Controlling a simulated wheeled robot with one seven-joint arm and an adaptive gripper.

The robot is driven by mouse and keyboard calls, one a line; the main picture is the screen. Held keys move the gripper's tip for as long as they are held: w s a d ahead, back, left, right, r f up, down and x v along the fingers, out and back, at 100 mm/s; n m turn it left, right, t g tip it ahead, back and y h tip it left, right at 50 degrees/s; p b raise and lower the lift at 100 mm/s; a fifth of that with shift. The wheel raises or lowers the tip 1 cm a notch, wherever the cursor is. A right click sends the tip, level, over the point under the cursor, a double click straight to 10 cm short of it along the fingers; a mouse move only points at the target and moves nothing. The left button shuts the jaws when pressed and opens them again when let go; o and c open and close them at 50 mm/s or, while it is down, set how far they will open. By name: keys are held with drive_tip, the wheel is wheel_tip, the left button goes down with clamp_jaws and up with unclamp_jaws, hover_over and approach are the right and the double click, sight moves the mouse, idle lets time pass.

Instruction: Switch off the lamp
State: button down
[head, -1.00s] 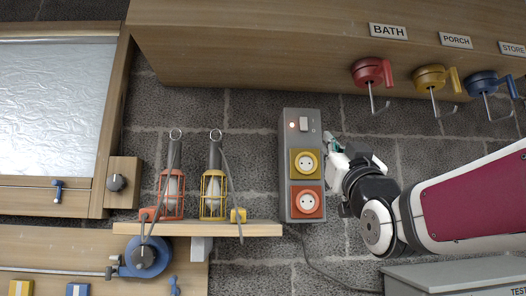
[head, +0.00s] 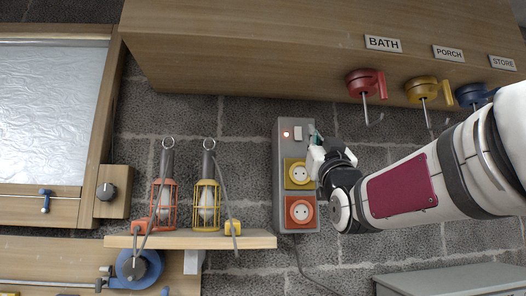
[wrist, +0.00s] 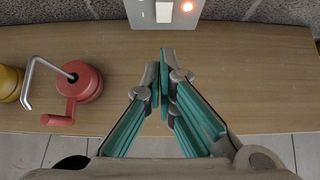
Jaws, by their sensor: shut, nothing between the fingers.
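Two caged hand lamps, one red (head: 163,203) and one yellow (head: 207,205), stand on a wooden shelf; I cannot tell whether either bulb is lit. To their right, a grey power box (head: 283,212) on the wall carries a white rocker switch (head: 298,133) beside a glowing red light (head: 286,134). The switch also shows at the top of the wrist view (wrist: 164,12). My gripper (head: 315,136) is at the box's upper right edge, close to the switch. In the wrist view its teal fingers (wrist: 163,60) are shut and empty, pointing toward the box; contact is not visible.
The box has a yellow socket (head: 298,173) and a red socket (head: 301,211), both empty. The lamp shelf (head: 255,240) is left of it. Labelled hooks, including a red one (head: 364,82), hang above right. A grey cabinet (head: 450,278) is lower right.

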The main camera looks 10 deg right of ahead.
sight(300, 129)
drive_tip(key=shift+w+r+p, duration=0.4)
drive_tip(key=shift+w+r, duration=0.05)
drive_tip(key=shift+w, duration=0.75)
drive_tip(key=shift+w+r+p, duration=0.35)
drive_tip(key=shift+w+r, duration=0.1)
drive_tip(key=shift+w, duration=0.7)
drive_tip(key=shift+w+r+p, duration=0.4)
drive_tip(key=shift+w+r, duration=0.05)
drive_tip(key=shift+w, duration=0.75)
drive_tip(key=shift+b, duration=0.3)
drive_tip(key=shift+w+f+b, duration=0.3)
drive_tip(key=shift+w+b, duration=0.2)
drive_tip(key=shift+b, duration=0.7)
drive_tip(key=shift+s+r, duration=0.2)
drive_tip(key=shift+f, duration=0.1)
